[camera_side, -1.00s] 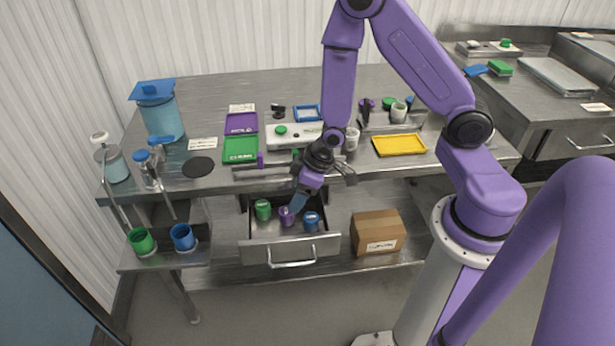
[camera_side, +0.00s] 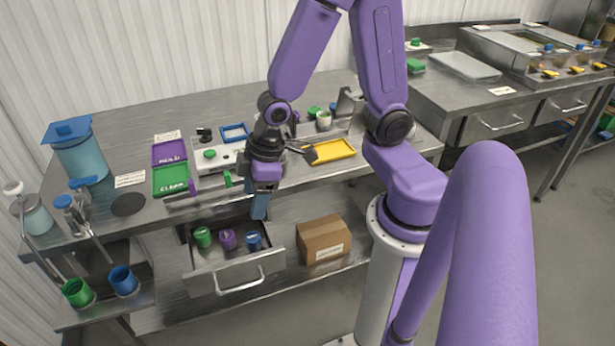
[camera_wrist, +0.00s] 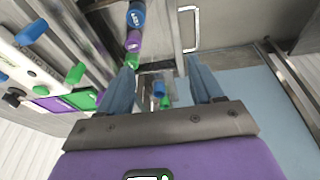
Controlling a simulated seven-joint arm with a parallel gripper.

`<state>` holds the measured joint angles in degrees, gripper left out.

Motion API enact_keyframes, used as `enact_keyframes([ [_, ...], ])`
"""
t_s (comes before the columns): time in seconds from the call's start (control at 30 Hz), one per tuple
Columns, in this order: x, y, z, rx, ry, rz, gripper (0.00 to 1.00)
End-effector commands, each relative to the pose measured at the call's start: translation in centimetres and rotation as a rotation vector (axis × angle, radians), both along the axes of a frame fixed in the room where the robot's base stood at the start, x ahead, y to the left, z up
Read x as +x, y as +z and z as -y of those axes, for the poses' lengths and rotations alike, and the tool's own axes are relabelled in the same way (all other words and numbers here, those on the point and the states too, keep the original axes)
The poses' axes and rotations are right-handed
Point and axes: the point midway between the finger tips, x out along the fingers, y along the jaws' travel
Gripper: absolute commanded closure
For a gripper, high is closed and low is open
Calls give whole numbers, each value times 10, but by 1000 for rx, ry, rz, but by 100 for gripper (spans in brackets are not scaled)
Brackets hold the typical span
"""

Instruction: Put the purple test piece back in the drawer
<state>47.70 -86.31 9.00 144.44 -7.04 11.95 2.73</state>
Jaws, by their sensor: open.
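The purple test piece (camera_side: 228,240) stands in the open drawer (camera_side: 235,277), between a green piece (camera_side: 203,236) and a blue piece (camera_side: 253,242). My gripper (camera_side: 260,211) is open and empty, fingers pointing down, above and to the right of the purple piece and apart from it. In the wrist view the fingers of my gripper (camera_wrist: 163,78) are spread with nothing between them. The purple piece (camera_wrist: 133,42) shows there past the left finger, between the blue piece (camera_wrist: 136,15) and the green one (camera_wrist: 131,61).
The drawer handle (camera_side: 240,283) faces the front. A cardboard box (camera_side: 324,240) sits on the lower shelf at right. Green and blue cups (camera_side: 123,280) stand on a low shelf at left.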

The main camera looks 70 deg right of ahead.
Motion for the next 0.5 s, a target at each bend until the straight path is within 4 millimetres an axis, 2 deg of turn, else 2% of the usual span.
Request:
enact_keyframes([
  [0.03,-17,16,-7,-12,52,-10,34],
  [0.1,-43,34,-10,-40,116,-42,34],
  [0.3,-107,72,-2,-111,277,-125,34],
  [0.4,-126,83,4,-133,324,-153,34],
  [0.5,-135,88,8,-147,350,-167,34],
])
